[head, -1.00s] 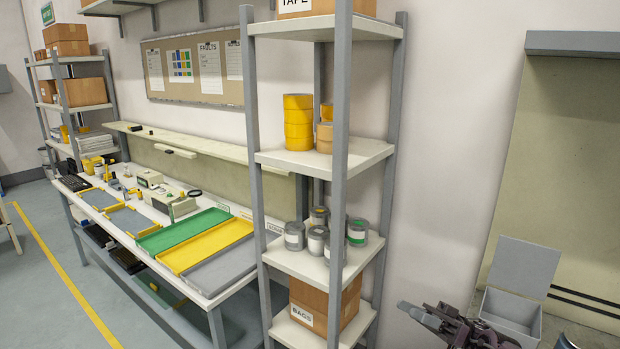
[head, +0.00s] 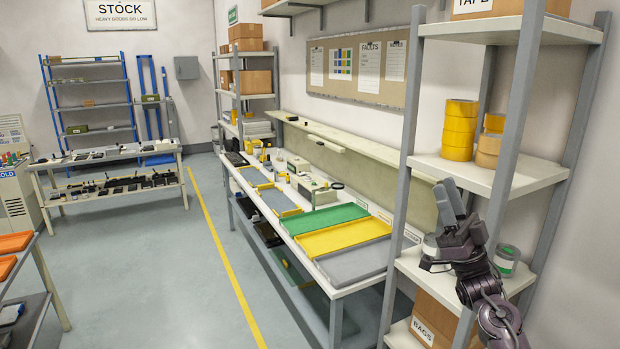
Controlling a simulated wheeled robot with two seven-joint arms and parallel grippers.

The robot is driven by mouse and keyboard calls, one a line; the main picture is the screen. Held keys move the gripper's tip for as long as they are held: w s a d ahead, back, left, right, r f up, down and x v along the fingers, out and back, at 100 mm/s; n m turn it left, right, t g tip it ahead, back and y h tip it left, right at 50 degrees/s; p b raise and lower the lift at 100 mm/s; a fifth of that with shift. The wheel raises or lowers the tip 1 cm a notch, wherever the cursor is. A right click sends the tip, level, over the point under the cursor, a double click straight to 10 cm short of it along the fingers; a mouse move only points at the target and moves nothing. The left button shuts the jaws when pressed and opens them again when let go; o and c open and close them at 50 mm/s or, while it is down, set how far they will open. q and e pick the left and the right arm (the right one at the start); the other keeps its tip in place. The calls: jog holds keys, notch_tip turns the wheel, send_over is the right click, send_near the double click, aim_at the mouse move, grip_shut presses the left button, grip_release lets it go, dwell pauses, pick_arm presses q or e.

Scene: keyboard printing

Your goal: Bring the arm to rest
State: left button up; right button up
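My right gripper (head: 448,200) is in front of the grey shelf rack at the right, fingers pointing up. Its two grey fingers lie close side by side with nothing seen between them, so it looks shut and empty. My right arm comes up from the lower right and hides part of the rack's lower shelf and some of the tins there. My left gripper is not in view.
The shelf rack (head: 483,180) holds yellow tape rolls (head: 459,130), tins (head: 506,260) and boxes. Left of it is a workbench with green (head: 327,219), yellow (head: 343,235) and grey trays. The floor (head: 190,270) left of the yellow line is clear. Orange trays (head: 14,243) sit at the left edge.

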jog(key=w+d+f+m+g+h, duration=0.1)
jog(key=w+d+f+m+h, duration=0.25)
jog(key=w+f+h, duration=0.6)
jog(key=w+d+f+m+g+h, duration=0.1)
jog(key=w+d+f+m+h, duration=0.35)
jog(key=h, duration=1.05)
jog(key=s+a+f+n+g+b, duration=0.1)
jog(key=s+f+g+b, duration=0.3)
jog(key=f, duration=1.6)
jog(key=s+a+f+g+b, duration=0.1)
jog(key=s+f, duration=0.5)
jog(key=f, duration=1.4)
jog(key=s+a+f+g+y+b, duration=0.1)
jog(key=s+a+f+g+b, duration=0.15)
jog(key=s+f, duration=1.1)
jog(key=s+a+f+g+y+b, duration=0.1)
jog(key=s+f+g+b, duration=0.25)
jog(key=s+f, duration=0.95)
jog(key=s+a+f+g+b, duration=0.1)
jog(key=s+f+g, duration=0.1)
jog(key=s+f, duration=0.4)
jog(key=s+a+f+g+b, duration=0.1)
jog(key=s+f, duration=0.6)
jog(key=s, duration=0.7)
jog(key=s+a+f+g+b, duration=0.1)
jog(key=s+a+f+g, duration=0.2)
jog(key=s+f, duration=0.3)
jog(key=s, duration=0.5)
jog(key=shift+f, duration=0.35)
jog(key=shift+s+a, duration=0.1)
